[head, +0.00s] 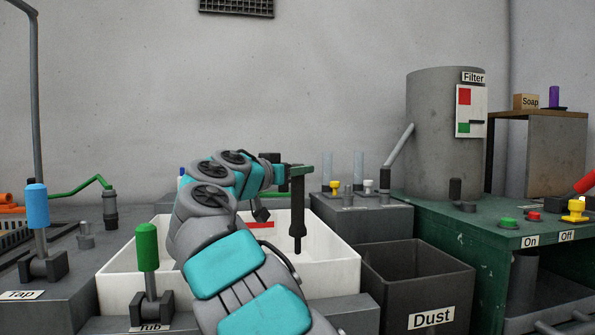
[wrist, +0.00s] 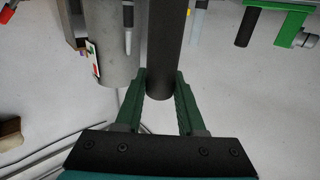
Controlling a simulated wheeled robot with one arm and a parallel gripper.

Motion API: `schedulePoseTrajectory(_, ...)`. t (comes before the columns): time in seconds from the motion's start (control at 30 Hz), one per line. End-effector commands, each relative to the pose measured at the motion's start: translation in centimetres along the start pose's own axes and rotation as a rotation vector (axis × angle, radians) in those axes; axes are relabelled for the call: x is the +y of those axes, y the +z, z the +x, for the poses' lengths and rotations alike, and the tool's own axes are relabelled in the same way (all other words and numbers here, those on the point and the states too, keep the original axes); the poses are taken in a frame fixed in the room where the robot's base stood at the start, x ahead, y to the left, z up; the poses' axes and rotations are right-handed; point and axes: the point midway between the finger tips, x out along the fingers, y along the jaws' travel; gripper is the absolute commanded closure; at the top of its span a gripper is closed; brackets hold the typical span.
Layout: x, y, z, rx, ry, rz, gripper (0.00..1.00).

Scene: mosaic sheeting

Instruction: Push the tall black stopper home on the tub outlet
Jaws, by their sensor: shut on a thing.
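In the wrist view the green fingers of my gripper (wrist: 161,88) are shut on the stopper (wrist: 165,45) from both sides. The tub outlet is not visible; the tub's front wall and my arm hide much of the floor. A red line shows on the tub's inner back wall.
A green-handled Tub lever (head: 147,248) and a blue-handled Tap lever (head: 37,208) stand at the left. The dark Dust bin (head: 420,260) is right of the tub. A grey block (head: 365,215) with small valves stands behind. The grey Filter tank (head: 440,140) rises on the green bench.

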Motion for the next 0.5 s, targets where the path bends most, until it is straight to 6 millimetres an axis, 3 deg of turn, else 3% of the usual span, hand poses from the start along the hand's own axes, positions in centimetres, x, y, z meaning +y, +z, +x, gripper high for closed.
schedulePoseTrajectory(0.33, 0.0, 3.6, 0.0, 0.001, -0.001, 0.001, 1.00)
schedulePoseTrajectory(0.5, 0.0, 2.8, -0.1, 0.001, -0.002, 0.001, 1.00)
